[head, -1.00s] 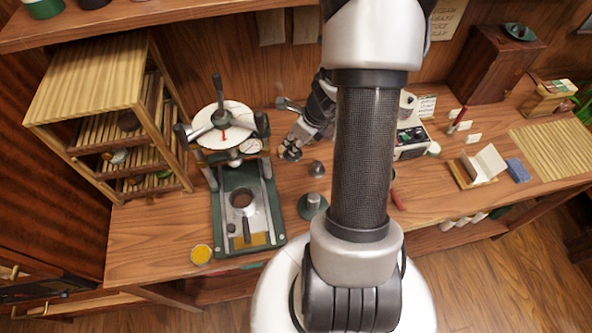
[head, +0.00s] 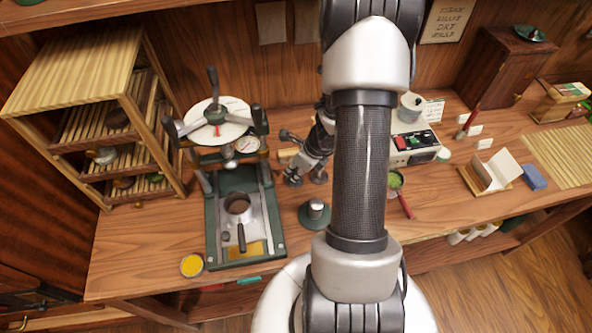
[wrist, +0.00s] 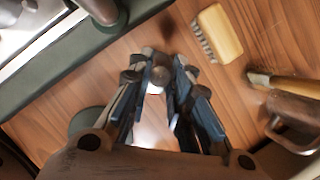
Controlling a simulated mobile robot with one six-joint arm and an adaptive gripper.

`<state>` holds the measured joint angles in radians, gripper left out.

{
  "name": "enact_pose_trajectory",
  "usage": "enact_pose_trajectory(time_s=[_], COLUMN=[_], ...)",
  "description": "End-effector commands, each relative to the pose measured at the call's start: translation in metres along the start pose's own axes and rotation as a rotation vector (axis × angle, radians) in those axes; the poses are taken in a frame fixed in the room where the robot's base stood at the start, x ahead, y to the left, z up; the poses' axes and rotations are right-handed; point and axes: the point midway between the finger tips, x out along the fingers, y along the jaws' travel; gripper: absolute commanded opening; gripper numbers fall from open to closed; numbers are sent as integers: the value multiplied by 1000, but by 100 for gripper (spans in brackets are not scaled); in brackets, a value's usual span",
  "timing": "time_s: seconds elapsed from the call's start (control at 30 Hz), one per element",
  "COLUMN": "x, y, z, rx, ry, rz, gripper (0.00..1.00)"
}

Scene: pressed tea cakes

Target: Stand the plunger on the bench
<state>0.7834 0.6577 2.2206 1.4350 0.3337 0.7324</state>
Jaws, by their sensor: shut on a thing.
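My gripper (head: 298,176) reaches down to the right of the press, low over the bench (head: 140,245). In the wrist view my gripper (wrist: 160,82) is shut on the plunger, whose dark rounded end (wrist: 160,76) shows between the fingertips. A pale, shiny area lies below that end, between the fingers. The fingers hide most of the plunger, and I cannot tell whether it touches the bench. In the head view a small grey metal piece (head: 319,174) shows just right of the fingertips; I cannot tell whether it is part of the plunger.
The green press (head: 278,240) stands left. A green round base with a metal knob (head: 314,212) is in front of my gripper. A brush (wrist: 222,32) lies behind. A scale (head: 415,150) and red-handled strainer (head: 405,205) are to the right.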

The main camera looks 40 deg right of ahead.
Motion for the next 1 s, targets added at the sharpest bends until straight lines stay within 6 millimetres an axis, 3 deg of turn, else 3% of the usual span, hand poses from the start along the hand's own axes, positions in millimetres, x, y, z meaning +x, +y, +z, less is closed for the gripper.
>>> enact_pose_trajectory(time_s=[0.17, 0.2, 0.47, 0.87, 1.0], x=[4, 3, 3, -1, -24], y=[0, 0, 0, 0, -1], z=[-2, -1, -1, 0, 2], rx=[0, 0, 0, 0, 0], ry=[0, 0, 0, 0, -1], rz=[0, 0, 0, 0, -3], gripper=[0, 21, 38, 39, 39])
